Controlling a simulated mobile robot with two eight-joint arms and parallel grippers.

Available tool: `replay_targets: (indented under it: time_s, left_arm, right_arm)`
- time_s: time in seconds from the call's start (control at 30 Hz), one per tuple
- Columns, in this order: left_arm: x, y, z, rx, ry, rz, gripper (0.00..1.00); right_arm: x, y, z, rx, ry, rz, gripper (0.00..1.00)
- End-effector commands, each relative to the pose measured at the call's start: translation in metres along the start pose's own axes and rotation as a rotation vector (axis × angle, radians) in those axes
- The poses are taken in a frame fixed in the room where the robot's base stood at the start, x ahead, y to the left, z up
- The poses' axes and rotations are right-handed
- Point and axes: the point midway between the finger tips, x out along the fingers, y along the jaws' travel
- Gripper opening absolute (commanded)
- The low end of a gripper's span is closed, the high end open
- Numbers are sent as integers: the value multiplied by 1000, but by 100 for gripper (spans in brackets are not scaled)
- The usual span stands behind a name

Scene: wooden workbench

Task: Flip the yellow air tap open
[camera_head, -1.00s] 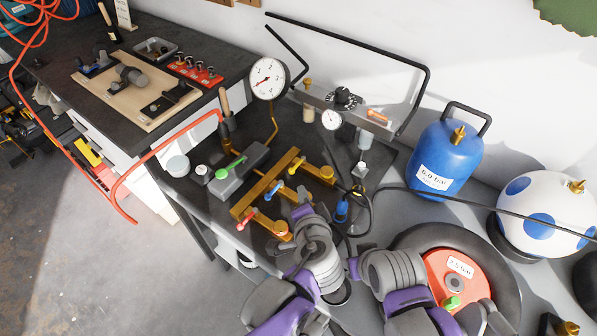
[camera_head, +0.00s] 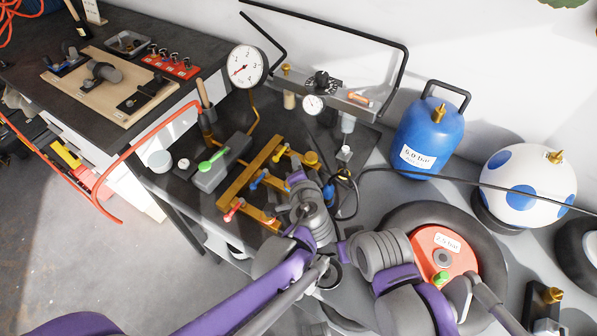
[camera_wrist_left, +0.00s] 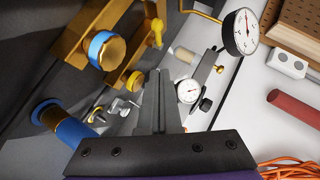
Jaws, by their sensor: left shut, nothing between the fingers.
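The yellow tap (camera_head: 281,153) is at the far end of the brass manifold (camera_head: 240,182). Its small handle also shows in the left wrist view (camera_wrist_left: 158,30), ahead of my fingers. A blue tap (camera_head: 258,178) and a red tap (camera_head: 234,210) sit along the same manifold. My left gripper (camera_head: 296,178) is beside the manifold's right side, near the yellow tap and apart from it. In the left wrist view its fingers (camera_wrist_left: 158,100) are shut and empty. My right gripper (camera_head: 343,252) is by the wheel; its fingers are hidden.
A green tap (camera_head: 213,160) on a grey block stands left of the manifold. Behind are a large gauge (camera_head: 247,65) and a regulator panel with a small gauge (camera_head: 313,104). A blue tank (camera_head: 428,140) and a wheel (camera_head: 490,255) stand to the right.

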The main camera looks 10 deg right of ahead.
Motion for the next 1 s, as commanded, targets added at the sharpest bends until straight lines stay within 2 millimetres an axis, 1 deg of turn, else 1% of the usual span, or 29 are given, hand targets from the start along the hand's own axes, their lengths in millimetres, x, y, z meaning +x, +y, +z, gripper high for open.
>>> replay_targets:
  time_s: [0.03,0.13,0.2,0.33,0.57,1.0]
  left_arm:
    - [13,0,1,-1,-3,-2,0]
    - [32,0,1,-1,-2,-1,0]
    - [39,0,12,-1,-4,-1,0]
    - [50,0,22,-1,-2,-1,0]
    - [56,0,28,1,0,0,0]
    - [54,0,31,2,2,2,0]
  right_arm:
    - [0,0,0,0,0,0,50]
    - [0,0,0,0,0,0,50]
    - [0,0,0,0,0,0,50]
    - [0,0,0,0,0,0,50]
    - [0,0,0,0,0,0,50]
    - [1,0,1,0,0,0,50]
